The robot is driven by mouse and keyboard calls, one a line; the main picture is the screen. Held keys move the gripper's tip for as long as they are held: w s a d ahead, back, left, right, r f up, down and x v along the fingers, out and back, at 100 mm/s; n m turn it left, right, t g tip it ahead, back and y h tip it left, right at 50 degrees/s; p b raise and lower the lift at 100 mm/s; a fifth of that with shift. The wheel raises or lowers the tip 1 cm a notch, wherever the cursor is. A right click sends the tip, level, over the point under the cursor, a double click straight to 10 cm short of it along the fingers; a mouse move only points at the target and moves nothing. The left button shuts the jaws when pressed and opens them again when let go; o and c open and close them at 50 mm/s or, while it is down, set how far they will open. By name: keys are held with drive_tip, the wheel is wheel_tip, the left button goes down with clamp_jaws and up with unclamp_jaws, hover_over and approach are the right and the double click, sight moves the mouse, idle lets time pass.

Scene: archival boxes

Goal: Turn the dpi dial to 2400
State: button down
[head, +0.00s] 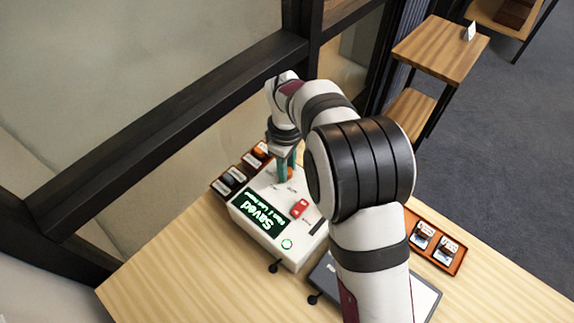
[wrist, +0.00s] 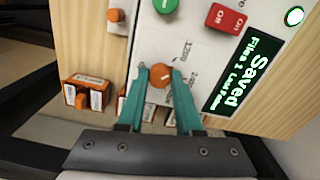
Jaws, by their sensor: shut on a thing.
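The orange dpi dial (wrist: 158,82) is on the white scanner box (head: 262,243), near the lower edge of its panel in the wrist view. My gripper (wrist: 159,71) has its two teal fingers shut on the dial, one on each side. In the head view my gripper (head: 286,168) reaches down onto the back part of the box, and a bit of orange shows beside its fingers. Small printed numbers stand beside the dial; one looks like 1200. The dial's pointer cannot be made out. The box's screen (head: 264,215) reads "Saved" with a smaller line.
A tray of small cartridges (head: 232,178) stands at the box's left; another tray (head: 437,243) is right of my arm. A dark flat device (head: 327,282) lies in front.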

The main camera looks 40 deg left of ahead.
drive_tip(key=m, duration=0.4)
drive_tip(key=shift+m, duration=2.1)
drive_tip(key=c, duration=0.6)
unclamp_jaws()
drive_tip(key=shift+r, duration=0.15)
drive_tip(key=r, duration=1.5)
drive_tip(key=shift+s+a+r, duration=0.15)
drive_tip(key=shift+s+r, duration=0.05)
drive_tip(key=shift+r, duration=0.1)
